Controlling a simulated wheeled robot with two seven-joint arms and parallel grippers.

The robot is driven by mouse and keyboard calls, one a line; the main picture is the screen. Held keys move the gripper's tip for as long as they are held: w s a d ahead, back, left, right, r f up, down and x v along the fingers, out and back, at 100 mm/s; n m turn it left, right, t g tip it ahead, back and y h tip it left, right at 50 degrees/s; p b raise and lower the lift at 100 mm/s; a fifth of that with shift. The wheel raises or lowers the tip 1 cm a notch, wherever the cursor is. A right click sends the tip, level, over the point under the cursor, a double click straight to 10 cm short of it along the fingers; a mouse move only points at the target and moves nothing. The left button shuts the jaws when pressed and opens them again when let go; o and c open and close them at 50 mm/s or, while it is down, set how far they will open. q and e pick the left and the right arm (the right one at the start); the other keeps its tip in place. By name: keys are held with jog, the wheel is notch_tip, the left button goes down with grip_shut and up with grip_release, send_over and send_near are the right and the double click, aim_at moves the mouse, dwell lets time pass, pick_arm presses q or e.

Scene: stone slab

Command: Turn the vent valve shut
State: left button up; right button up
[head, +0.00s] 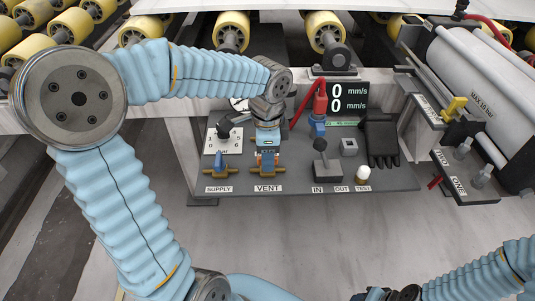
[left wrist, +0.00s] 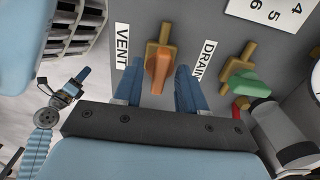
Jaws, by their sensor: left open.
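The vent valve (head: 267,172) stands on the grey panel above the VENT label, with a brass body and an orange handle. In the left wrist view its orange handle (left wrist: 159,70) looks roughly in line with the brass body. My left gripper (left wrist: 158,88) is open, with one blue finger on each side of the handle. Gaps show between handle and fingers. In the head view my left gripper (head: 267,150) comes down over the valve and hides part of the handle. My right gripper (left wrist: 78,84) shows small at the left of the wrist view; its opening is unclear.
Beside the vent valve stand the blue-handled supply valve (head: 220,168) and a green-handled drain valve (left wrist: 245,87). A lever box (head: 327,167), a white-topped button (head: 362,175) and a black glove (head: 381,140) are to the right. The floor before the panel is clear.

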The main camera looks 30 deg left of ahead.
pick_arm(q)
jog(key=shift+c, duration=0.4)
grip_shut()
jog(key=n, duration=0.8)
jog(key=shift+n+b, duration=0.3)
jog(key=shift+b, duration=0.1)
jog(key=n, duration=0.9)
jog(key=shift+b, duration=0.35)
jog(key=shift+n, duration=0.3)
